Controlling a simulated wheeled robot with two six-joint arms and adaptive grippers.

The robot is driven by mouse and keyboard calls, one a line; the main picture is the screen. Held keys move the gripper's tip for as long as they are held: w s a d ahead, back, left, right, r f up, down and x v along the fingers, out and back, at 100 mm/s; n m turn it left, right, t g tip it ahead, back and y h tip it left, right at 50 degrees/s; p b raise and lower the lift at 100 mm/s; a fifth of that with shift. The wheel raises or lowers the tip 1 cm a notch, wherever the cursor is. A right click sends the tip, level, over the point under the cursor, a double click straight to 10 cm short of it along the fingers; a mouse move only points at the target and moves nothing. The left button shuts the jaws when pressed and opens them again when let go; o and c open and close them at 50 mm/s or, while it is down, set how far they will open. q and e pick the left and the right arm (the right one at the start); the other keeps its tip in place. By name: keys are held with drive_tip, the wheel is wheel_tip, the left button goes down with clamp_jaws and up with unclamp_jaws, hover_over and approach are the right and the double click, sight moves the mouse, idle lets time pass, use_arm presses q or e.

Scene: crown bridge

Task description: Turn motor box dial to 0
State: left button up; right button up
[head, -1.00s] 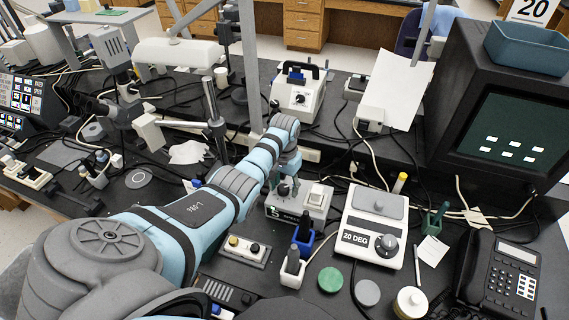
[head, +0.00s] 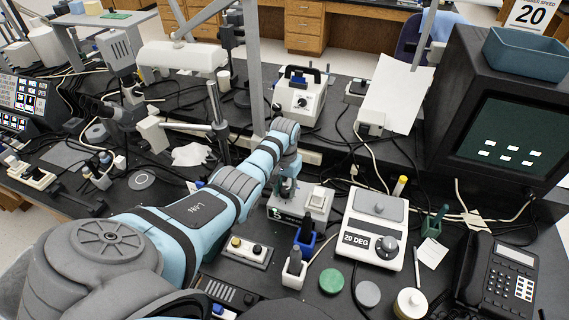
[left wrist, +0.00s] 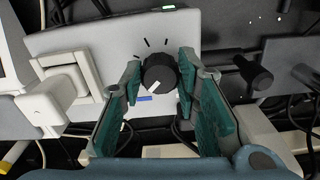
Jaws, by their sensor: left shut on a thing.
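The motor box (head: 318,206) is a light grey box on the black bench, in the middle of the head view, with a pale square switch on top. My left gripper (head: 286,187) reaches down onto its left part and hides the dial there. In the left wrist view the dial (left wrist: 158,73) is a round black knob with a white pointer mark toward its lower left. Dark tick lines surround it, and a blue mark lies below it. The fingers of my left gripper (left wrist: 160,75) are shut on the dial from both sides. My right gripper is out of view.
A white 20 DEG hot plate (head: 350,239) stands right of the box. A small button box (head: 246,251) and marker holders (head: 294,273) stand in front. A white dial unit (head: 300,98) stands behind. Cables run across the bench.

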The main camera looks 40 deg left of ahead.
use_arm(q)
drive_tip(key=n+p, duration=0.2)
drive_tip(key=n, duration=0.1)
drive_tip(key=shift+w+r+n, duration=0.1)
drive_tip(key=shift+n, duration=0.3)
drive_tip(key=shift+w+n+p, duration=0.1)
drive_tip(key=shift+n+p, duration=0.35)
drive_tip(key=shift+n, duration=2.15)
drive_tip(key=o, duration=1.1)
drive_tip(key=shift+o, duration=0.3)
drive_tip(key=shift+a+f, duration=0.1)
drive_tip(key=shift+f, duration=0.15)
drive_tip(key=shift+r, duration=0.1)
